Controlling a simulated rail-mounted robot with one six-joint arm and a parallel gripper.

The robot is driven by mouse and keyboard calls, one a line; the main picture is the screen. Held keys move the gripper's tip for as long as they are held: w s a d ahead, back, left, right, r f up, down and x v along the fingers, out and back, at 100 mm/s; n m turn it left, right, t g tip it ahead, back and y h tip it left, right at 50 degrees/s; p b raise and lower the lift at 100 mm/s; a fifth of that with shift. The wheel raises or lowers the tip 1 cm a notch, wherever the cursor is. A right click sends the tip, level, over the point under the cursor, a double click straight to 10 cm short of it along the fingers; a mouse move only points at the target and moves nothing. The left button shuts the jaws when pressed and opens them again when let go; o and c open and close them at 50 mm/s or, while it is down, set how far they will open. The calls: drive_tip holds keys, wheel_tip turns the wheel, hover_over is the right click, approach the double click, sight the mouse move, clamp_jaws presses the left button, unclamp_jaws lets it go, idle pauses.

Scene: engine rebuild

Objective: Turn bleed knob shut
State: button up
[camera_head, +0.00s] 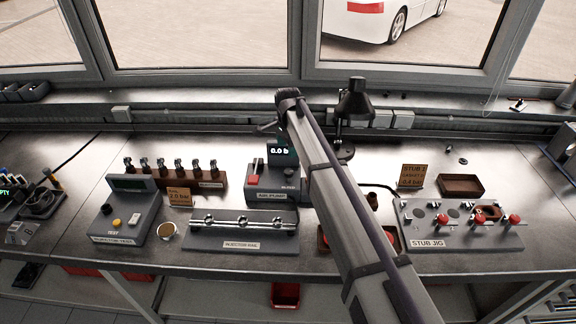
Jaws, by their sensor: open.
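The air pump (259,191) is a grey box in the middle of the bench. It has a red button (253,180) and a raised display (279,151) that reads about 0.0 b. A small label, which looks like BLEED, sits at its right side. My arm rises from the lower right to a joint above and behind the pump. I cannot make out my gripper; it seems hidden behind the arm.
An injector rail (240,233) lies in front of the pump. An injector test box (128,225) stands to the left. A stub jig (426,235) with red knobs is at the right. A black lamp (356,103) stands behind my arm. Bare bench shows at the back left.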

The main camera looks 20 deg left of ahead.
sight(288, 171)
wheel_tip(288, 171, down, 11)
drive_tip(key=b, duration=1)
drive_tip(key=shift+b, duration=0.4)
drive_tip(key=shift+d+r, duration=0.1)
drive_tip(key=shift+r, duration=0.05)
drive_tip(key=shift+s, duration=0.1)
drive_tip(key=c, duration=0.9)
